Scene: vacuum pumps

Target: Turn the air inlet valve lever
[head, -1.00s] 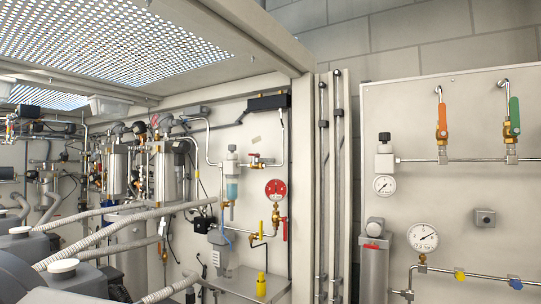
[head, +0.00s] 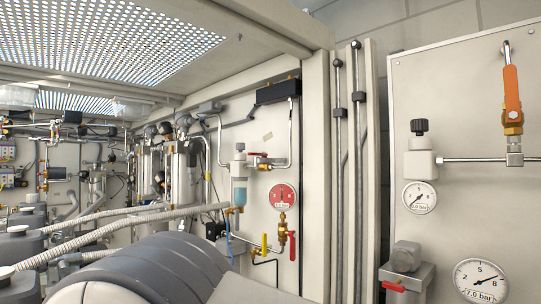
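None of the levers carries a readable label, so I cannot tell which is the air inlet valve lever. An orange lever (head: 511,88) stands upright on a brass valve on the right panel. A red lever (head: 292,245) hangs down below the red gauge (head: 283,197), and a yellow lever (head: 264,244) stands upright beside it. A small red handle (head: 259,154) sits on the pipe higher up. Another red handle (head: 393,287) is at the grey unit low on the right panel. Neither of my grippers is in view.
A large grey ribbed body (head: 160,268) fills the bottom left foreground. Corrugated hoses (head: 125,228) run behind it. A frame post (head: 316,170) and vertical pipes (head: 337,190) separate the enclosure from the right panel (head: 450,110). A perforated roof (head: 120,40) hangs over the enclosure.

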